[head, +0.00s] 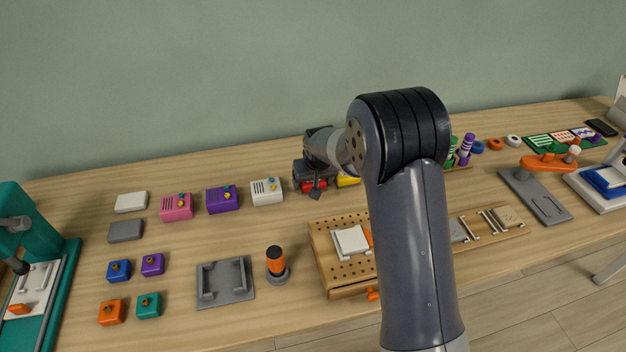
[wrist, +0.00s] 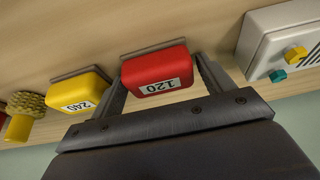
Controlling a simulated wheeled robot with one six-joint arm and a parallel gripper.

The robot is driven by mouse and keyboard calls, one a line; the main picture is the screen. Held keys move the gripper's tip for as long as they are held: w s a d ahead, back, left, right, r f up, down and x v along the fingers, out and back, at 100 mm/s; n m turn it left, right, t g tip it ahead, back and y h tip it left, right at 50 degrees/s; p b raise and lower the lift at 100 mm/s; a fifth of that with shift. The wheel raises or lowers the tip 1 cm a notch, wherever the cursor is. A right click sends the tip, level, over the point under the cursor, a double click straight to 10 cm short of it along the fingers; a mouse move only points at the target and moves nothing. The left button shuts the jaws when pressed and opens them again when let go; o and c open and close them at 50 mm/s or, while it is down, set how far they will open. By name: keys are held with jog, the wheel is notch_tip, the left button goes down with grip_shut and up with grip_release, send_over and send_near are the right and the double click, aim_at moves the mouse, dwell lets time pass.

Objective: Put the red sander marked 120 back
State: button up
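The red sander marked 120 (wrist: 158,75) shows in the wrist view, its white label upside down and a grey plate along its far side. My gripper (wrist: 160,78) has one finger at each side of it, close against its edges; the gripper looks shut on it. The fingertips are partly hidden. In the head view my gripper (head: 315,185) is low over the back of the bench, with the red sander (head: 312,187) just under it. The yellow sander marked 240 (wrist: 78,93) stands to the left in the wrist view; in the head view it (head: 347,181) is to the right.
A white box with knobs (head: 267,191) stands close beside the gripper, with purple (head: 222,199) and pink (head: 176,206) ones further left. A pegboard block (head: 336,276) lies in front, partly behind my arm. A yellow-brown knobbly tool (wrist: 24,104) is beyond the yellow sander.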

jog(key=shift+o, duration=0.8)
jog(key=shift+s+r, duration=0.1)
jog(key=shift+r, duration=0.5)
jog(key=v, duration=1.1)
jog(key=shift+s+d, duration=0.1)
jog(key=shift+s, duration=0.05)
jog(key=shift+c, duration=0.2)
